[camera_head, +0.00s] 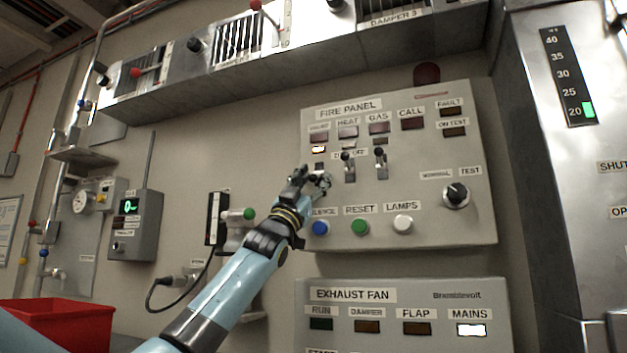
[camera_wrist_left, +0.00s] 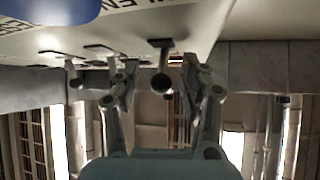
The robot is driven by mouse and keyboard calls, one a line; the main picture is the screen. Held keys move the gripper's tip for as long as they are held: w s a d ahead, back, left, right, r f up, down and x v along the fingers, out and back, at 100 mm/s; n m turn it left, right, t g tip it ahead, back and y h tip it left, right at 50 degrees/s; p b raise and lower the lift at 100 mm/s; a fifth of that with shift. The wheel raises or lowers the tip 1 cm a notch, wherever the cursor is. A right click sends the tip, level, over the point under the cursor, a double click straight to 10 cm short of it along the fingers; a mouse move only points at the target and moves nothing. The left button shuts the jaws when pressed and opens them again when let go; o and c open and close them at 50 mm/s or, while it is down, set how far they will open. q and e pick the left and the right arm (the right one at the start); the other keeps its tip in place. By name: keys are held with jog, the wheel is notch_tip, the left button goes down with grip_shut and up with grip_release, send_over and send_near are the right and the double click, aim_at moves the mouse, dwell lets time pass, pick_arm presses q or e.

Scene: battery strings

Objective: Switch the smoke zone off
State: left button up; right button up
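The fire panel (camera_head: 478,220) hangs on the wall, with SMOKE, HEAT and GAS labels along its upper part. The heat toggle (camera_head: 349,168) and gas toggle (camera_head: 381,165) stand side by side with their knobs up. The smoke toggle is mostly hidden behind my left gripper (camera_head: 311,180) in the head view. In the left wrist view a toggle lever (camera_wrist_left: 162,78), apparently the smoke one, stands between the two spread fingers of my left gripper (camera_wrist_left: 161,90), with gaps on both sides. A lit lamp (camera_head: 318,150) glows under the smoke label. My right gripper is out of view.
Below the toggles are blue (camera_head: 320,228), green (camera_head: 359,227) and white (camera_head: 403,224) buttons, close to my left wrist. A rotary knob (camera_head: 456,195) is at the right. The exhaust fan panel (camera_head: 460,313) is below. A red bin (camera_head: 75,321) stands lower left.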

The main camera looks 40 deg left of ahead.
pick_arm(q)
jog(key=v, duration=1.2)
dwell(0.5)
